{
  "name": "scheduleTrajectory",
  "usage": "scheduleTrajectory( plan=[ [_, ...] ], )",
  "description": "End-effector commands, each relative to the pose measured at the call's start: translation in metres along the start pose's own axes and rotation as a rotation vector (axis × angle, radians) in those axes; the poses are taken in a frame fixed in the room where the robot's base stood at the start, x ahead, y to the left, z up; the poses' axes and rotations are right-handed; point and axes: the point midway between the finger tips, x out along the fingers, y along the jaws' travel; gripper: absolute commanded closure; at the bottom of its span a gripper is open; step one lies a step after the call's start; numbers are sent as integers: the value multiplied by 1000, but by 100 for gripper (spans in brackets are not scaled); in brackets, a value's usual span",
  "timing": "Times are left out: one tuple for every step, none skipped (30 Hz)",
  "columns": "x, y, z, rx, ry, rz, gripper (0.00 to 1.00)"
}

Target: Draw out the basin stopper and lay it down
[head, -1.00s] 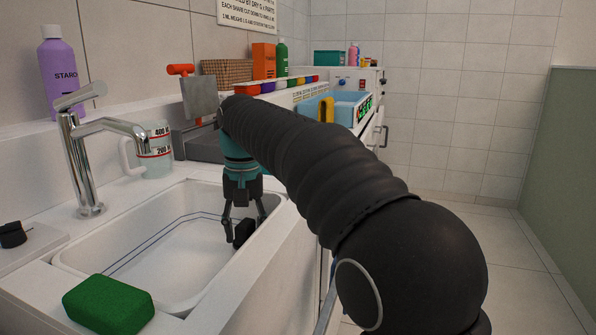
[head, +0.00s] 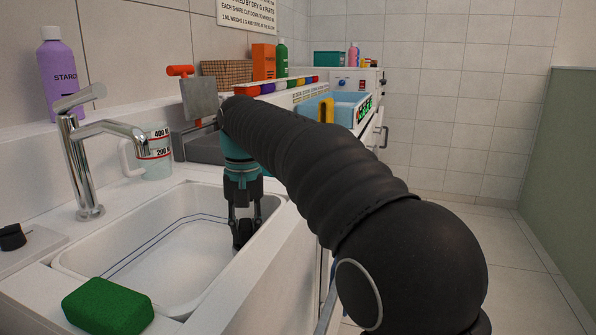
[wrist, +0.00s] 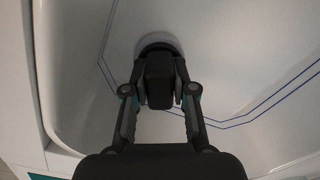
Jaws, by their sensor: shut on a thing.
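The basin (head: 150,240) is white, with thin blue lines running round its inside. The black stopper (head: 243,234) is low in the basin, near its right side. It also shows in the wrist view (wrist: 159,82), with a rounded grey and dark shape just beyond it. My gripper (head: 241,222) reaches down into the basin with its fingers shut on the stopper's black upper part, one on each side. It also shows in the wrist view (wrist: 160,92). I cannot tell whether the stopper is still seated, because its underside is hidden.
A chrome tap (head: 82,165) stands at the basin's left. A green sponge (head: 108,305) lies on the front rim. A black knob (head: 12,237) is on the left ledge. A measuring jug (head: 157,158) and a purple bottle (head: 62,75) stand behind.

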Motion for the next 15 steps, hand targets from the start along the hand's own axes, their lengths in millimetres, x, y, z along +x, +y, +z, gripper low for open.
scheduleTrajectory(
  plan=[
    [-2,-1,-1,0,6,-3,100],
    [-3,-1,-1,0,6,-3,100],
    [-3,-1,-1,0,7,-3,100],
    [-4,-1,-1,0,7,-3,100],
    [-4,-1,-1,0,7,-3,100],
    [-4,-1,-1,-1,8,-4,100],
    [-5,-1,-1,-1,8,-4,100],
    [-5,-1,-1,-1,8,-4,100],
    [-6,-1,-1,-1,9,-4,100],
    [-6,-1,-1,-1,9,-4,100],
    [-6,-2,-1,-1,9,-4,100],
    [-7,-2,-1,-2,10,-5,100],
    [-7,-2,-1,-2,10,-5,100],
    [-7,-2,-1,-2,10,-5,100],
    [-8,-2,-1,-2,10,-5,100]
  ],
)
